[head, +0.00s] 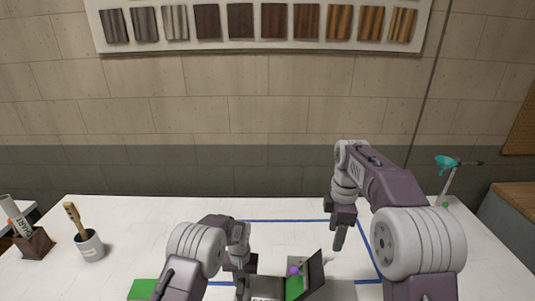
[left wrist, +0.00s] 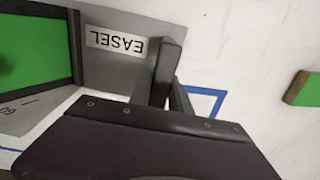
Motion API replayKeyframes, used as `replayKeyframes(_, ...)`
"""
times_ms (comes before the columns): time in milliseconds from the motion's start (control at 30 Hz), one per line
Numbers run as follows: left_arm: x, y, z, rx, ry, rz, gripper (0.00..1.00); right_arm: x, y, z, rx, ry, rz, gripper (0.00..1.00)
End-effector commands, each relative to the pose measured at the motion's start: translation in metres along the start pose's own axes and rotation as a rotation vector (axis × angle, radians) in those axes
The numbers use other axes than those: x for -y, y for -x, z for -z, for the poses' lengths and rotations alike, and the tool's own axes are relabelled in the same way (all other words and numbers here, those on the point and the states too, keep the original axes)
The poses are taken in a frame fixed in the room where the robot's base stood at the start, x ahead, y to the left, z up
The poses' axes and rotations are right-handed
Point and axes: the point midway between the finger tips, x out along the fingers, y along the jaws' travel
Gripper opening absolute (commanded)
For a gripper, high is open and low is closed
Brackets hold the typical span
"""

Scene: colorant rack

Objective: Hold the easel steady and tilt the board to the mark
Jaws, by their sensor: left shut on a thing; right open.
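The grey easel (head: 265,287) stands at the front middle of the table, cut off by the lower picture edge. In the left wrist view its grey plate (left wrist: 147,22) bears an upside-down "EASEL" label. A dark-framed board (head: 316,270) leans up at the easel's right side, with a green face (head: 294,288) and a purple spot beside it. My left gripper (head: 240,272) is shut on the easel's edge; its fingers (left wrist: 170,85) show at the plate. A "60" scale mark shows near the green panel (left wrist: 32,60). My right gripper (head: 339,237) is open and empty, above and right of the board.
Blue tape lines (head: 285,221) mark an area on the white table. A green block (head: 143,289) lies left of my left arm. A cup with a brush (head: 90,246) and a brown holder (head: 35,244) stand further left. A teal funnel stand (head: 447,165) is at the back right.

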Motion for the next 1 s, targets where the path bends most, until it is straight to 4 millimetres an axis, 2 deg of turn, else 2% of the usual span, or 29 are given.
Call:
replayKeyframes(133,-0.001,-0.001,0.0,0.0,0.001,-0.001,0.0,0.0,0.015,0.0,0.0,0.0,-0.001,0.54)
replayKeyframes(400,-0.001,-0.001,0.0,0.0,0.001,-0.001,0.0,0.001,0.017,0.0,0.0,0.0,0.002,0.54)
replayKeyframes(433,-0.001,-0.001,0.0,0.0,0.001,-0.001,0.32,0.001,0.017,0.0,0.0,0.0,0.001,0.54)
replayKeyframes(500,-0.001,-0.001,0.0,0.0,0.0,-0.001,0.49,0.001,0.017,0.0,0.0,0.0,0.001,0.54)
replayKeyframes(833,0.0,0.002,0.0,-0.001,0.0,-0.001,0.49,0.001,0.017,0.0,0.0,0.0,0.001,0.54)
replayKeyframes(933,-0.001,0.016,0.001,-0.002,0.0,-0.001,0.49,0.001,0.017,0.0,0.0,0.0,0.001,0.54)
replayKeyframes(1000,-0.001,0.033,0.001,-0.004,0.0,-0.001,0.49,0.001,0.017,0.0,0.0,0.0,0.001,0.54)
